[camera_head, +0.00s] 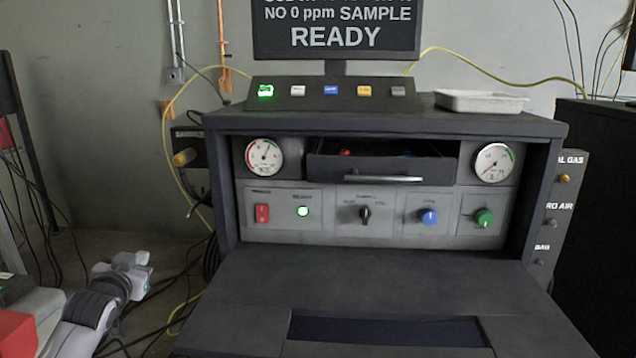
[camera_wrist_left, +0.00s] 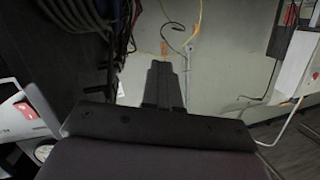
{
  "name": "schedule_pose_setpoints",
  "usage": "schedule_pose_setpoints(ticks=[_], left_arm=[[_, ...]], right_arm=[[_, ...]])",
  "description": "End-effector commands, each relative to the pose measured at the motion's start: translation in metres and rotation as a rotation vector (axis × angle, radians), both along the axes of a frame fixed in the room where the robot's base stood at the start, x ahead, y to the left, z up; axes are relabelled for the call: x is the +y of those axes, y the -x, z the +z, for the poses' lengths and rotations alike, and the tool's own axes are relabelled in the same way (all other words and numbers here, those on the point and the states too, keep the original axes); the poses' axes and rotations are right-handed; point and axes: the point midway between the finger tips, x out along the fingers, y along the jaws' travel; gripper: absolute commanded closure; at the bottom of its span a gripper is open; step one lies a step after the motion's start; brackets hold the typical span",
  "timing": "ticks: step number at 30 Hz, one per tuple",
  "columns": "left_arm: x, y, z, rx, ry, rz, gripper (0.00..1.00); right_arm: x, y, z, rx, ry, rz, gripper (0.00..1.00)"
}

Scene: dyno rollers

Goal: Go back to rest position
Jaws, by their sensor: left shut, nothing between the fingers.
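My left gripper (camera_head: 138,264) is low at the left of the head view, out to the left of the grey console and apart from it. In the left wrist view its dark fingers (camera_wrist_left: 161,82) are together, with nothing between them. My right gripper is in neither view.
The console (camera_head: 380,275) has gauges, knobs, a red switch (camera_head: 262,213) and a partly open drawer (camera_head: 383,169). A monitor (camera_head: 336,28) reads READY. A white tray (camera_head: 481,101) sits on top. Cables hang along the wall left of the console. Floor shows between my left arm and the console.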

Motion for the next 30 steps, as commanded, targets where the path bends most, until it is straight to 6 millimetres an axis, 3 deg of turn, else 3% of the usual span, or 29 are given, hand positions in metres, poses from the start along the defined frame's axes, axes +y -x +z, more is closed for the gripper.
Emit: schedule_pose_setpoints(ticks=[1,3,8,14,18,24,30], left_arm=[[-0.003,-0.002,0.011,-0.051,-0.04,-0.023,1.0],[-0.019,0.015,-0.026,0.003,-0.025,-0.046,1.0],[-0.049,0.051,-0.08,0.072,-0.003,-0.094,1.0],[-0.092,0.12,-0.151,0.179,0.045,-0.159,1.0],[-0.121,0.179,-0.191,0.258,0.092,-0.2,1.0],[-0.157,0.265,-0.227,0.361,0.172,-0.237,1.0],[-0.181,0.335,-0.241,0.444,0.243,-0.251,1.0]], right_arm=[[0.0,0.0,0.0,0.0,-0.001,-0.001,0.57],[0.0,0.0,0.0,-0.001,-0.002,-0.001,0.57],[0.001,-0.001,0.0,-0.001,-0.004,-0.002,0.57],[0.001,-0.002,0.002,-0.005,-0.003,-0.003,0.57],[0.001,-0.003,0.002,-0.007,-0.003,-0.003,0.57],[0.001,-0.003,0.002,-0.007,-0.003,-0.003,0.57],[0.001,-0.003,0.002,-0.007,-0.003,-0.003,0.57]])
